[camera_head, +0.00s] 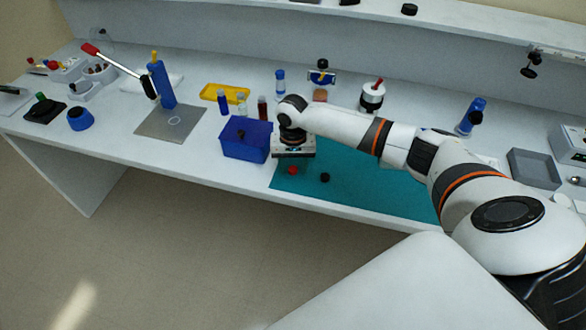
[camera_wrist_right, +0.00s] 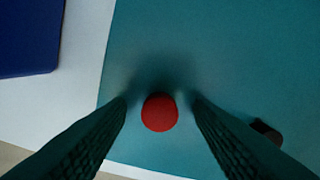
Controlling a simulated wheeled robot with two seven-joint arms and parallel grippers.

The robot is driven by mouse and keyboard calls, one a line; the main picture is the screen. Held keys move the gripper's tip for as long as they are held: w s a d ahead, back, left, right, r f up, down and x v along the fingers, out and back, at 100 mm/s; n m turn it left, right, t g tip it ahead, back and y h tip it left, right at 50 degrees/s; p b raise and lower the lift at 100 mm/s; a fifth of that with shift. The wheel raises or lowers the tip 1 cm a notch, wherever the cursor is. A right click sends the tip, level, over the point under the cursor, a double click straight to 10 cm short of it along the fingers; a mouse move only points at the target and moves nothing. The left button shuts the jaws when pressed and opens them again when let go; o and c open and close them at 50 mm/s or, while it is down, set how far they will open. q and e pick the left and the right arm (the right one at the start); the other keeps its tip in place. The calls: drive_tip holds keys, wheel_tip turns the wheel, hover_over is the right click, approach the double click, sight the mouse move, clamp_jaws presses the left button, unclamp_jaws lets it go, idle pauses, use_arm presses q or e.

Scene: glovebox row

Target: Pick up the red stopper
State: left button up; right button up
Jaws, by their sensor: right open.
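The red stopper (camera_head: 292,171) sits on the teal mat (camera_head: 352,185) near its front left part. In the right wrist view the red stopper (camera_wrist_right: 159,112) shows as a round red top between my two dark fingers. My right gripper (camera_head: 292,158) is over the mat's left part, just above and behind the stopper in the head view. In the right wrist view my right gripper (camera_wrist_right: 160,105) is open, with a finger on each side of the stopper and a gap at both sides. Whether the fingers are down at its height I cannot tell. My left gripper is not in view.
A black stopper (camera_head: 325,177) lies on the mat right of the red one; it also shows in the right wrist view (camera_wrist_right: 266,132). A blue bin (camera_head: 245,149) stands left of the gripper. Several vials and a yellow tray (camera_head: 225,92) are behind. The table's front edge is close.

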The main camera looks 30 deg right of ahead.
drive_tip(key=c, duration=1)
drive_tip(key=shift+c, duration=0.2)
